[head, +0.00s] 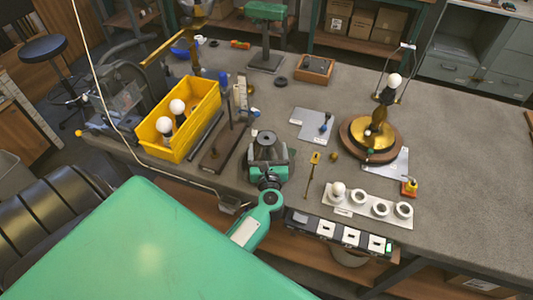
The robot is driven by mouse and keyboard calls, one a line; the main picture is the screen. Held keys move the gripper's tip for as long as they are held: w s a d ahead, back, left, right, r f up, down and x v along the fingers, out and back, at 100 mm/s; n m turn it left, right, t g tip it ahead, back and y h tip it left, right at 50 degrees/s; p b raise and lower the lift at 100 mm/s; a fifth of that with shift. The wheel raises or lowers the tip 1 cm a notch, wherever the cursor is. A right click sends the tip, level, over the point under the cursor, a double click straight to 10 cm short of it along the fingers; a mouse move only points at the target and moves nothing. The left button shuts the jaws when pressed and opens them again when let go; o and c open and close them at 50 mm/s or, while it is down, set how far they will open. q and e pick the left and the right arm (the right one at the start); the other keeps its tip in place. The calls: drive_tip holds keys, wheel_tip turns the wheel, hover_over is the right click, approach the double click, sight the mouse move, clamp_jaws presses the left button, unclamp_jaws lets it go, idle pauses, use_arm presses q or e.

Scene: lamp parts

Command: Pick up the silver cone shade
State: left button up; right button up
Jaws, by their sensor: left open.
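The silver cone shade (265,142) looks like a dark grey cone with a small round top, standing on the grey workbench near its front edge. My left gripper (267,156) comes in from the front on its green arm. Its jaws are open, with green finger parts showing on the left and right of the cone's lower part. The gripper hides the cone's lower front, and I cannot tell whether the fingers touch it. My right gripper is not in view.
A yellow bin (157,118) with white bulbs stands to the left. A dark stand (222,147) is close on the cone's left. A lamp on a wooden base (349,146) and a white holder tray (346,208) are to the right.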

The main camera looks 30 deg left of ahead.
sight(266, 132)
use_arm(q)
drive_tip(key=p+x, duration=0.2)
drive_tip(key=x, duration=0.1)
drive_tip(key=shift+w+a+r, duration=0.2)
drive_tip(key=shift+a+r, duration=0.05)
drive_tip(key=shift+w+a+f, duration=0.2)
drive_tip(key=shift+w+a, duration=0.15)
drive_tip(key=shift+w, duration=0.15)
drive_tip(key=shift+c, duration=0.4)
drive_tip(key=c, duration=1.5)
drive_tip(key=shift+r, duration=0.15)
